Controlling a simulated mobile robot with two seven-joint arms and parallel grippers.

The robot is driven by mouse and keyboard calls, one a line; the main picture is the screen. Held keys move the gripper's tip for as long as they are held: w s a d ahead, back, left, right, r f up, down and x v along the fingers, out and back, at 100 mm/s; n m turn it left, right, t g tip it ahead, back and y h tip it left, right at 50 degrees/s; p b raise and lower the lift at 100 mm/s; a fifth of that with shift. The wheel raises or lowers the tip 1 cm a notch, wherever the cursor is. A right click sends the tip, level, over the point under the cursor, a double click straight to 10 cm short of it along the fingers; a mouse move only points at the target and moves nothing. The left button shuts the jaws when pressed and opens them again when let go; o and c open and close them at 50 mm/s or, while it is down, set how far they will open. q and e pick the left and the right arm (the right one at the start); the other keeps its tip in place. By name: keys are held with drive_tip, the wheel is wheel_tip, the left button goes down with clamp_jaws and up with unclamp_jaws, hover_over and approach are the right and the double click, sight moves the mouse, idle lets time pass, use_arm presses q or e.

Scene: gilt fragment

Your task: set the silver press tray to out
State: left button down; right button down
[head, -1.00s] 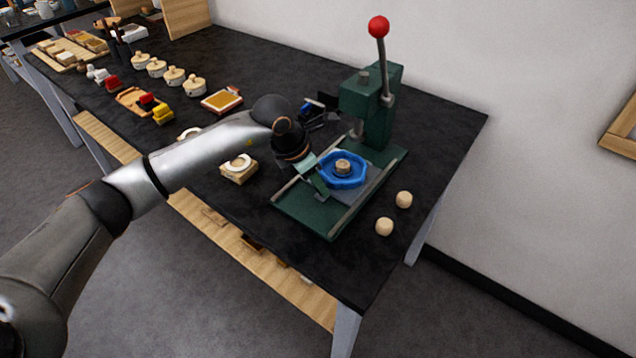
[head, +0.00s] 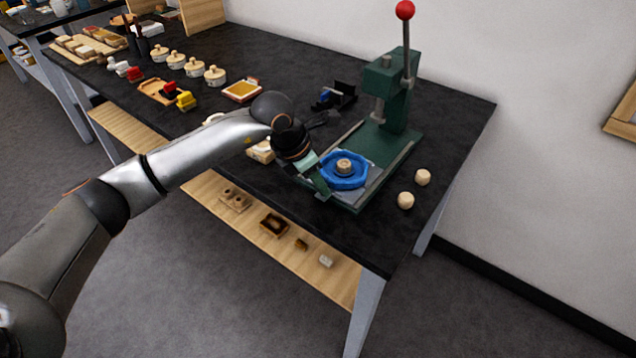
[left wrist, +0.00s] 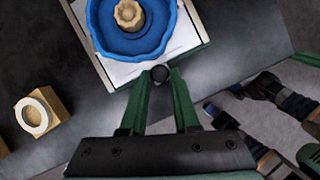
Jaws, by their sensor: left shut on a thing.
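The green press (head: 388,105) with a red-ball lever (head: 405,10) stands at the right end of the dark table. Its silver tray (left wrist: 118,72) sits at the near-left end of the press base, out from under the press head. A blue scalloped ring (head: 343,184) with a pale wooden piece (head: 344,166) in its middle rests on the tray; both also show in the left wrist view. My left gripper (left wrist: 160,78) is shut on the small black knob (left wrist: 160,72) at the tray's front edge. My right gripper does not show.
Two pale wooden pieces (head: 414,188) lie right of the press. A wooden block with a white ring (left wrist: 35,115) lies left of the tray. Stamps, trays and small tools line the table farther left. A shelf (head: 270,240) runs below the front edge.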

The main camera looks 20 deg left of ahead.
use_arm(q)
drive_tip(key=shift+s, duration=0.15)
drive_tip(key=c, duration=0.8)
unclamp_jaws()
drive_tip(key=shift+s+a, duration=0.1)
drive_tip(key=shift+c, duration=0.2)
drive_tip(key=shift+o, duration=0.9)
drive_tip(key=v, duration=1.2)
drive_tip(key=shift+r+b, duration=0.25)
drive_tip(key=shift+b, duration=0.1)
